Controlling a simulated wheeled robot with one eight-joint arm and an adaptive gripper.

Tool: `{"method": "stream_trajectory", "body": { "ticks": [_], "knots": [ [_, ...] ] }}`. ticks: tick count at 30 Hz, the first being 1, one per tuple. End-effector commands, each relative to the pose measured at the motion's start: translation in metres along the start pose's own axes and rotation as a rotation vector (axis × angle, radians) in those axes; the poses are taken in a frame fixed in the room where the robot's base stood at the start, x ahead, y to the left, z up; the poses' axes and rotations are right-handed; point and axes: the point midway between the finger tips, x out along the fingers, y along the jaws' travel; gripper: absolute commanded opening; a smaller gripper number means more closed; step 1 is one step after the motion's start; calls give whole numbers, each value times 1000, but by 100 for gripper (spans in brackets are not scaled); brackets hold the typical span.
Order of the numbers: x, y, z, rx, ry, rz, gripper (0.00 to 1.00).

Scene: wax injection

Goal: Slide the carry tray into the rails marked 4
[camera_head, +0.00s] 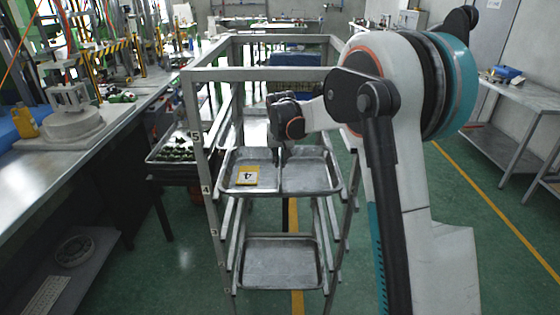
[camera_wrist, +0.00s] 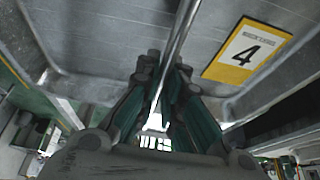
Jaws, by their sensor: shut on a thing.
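The carry tray (camera_head: 311,181) is a grey metal tray with a middle divider and a yellow-edged card marked 4 (camera_head: 247,176) in its left half. It sits level in the rack (camera_head: 201,135), near the rack label 4 (camera_head: 206,190). Whether its edges rest on the rails cannot be told. In the wrist view the tray (camera_wrist: 110,35) fills the upper part, with the card (camera_wrist: 246,51) at right. My gripper (camera_wrist: 165,80) is shut on the tray's middle divider. In the head view my gripper (camera_head: 284,150) comes down at the tray's middle; its fingertips are hard to make out.
Another grey tray (camera_head: 280,262) sits lower in the rack. A tray of dark parts (camera_head: 172,155) stands left of the rack. A long workbench (camera_head: 95,140) runs along the left, and a metal table (camera_head: 520,100) stands at right. Rack posts stand close around the carry tray.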

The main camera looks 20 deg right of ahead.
Motion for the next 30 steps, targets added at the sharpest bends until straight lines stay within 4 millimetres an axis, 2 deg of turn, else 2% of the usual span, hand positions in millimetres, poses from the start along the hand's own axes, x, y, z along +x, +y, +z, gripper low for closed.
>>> {"method": "stream_trajectory", "body": {
  "ticks": [12, 27, 28, 30],
  "knots": [
    [7, 0, -18, 1, 0, 0, 0],
    [8, 0, -21, 0, 1, 0, 0],
    [8, 0, -21, 0, 1, 0, 12],
    [8, 0, -21, 0, 0, 0, 28]
  ]
}}
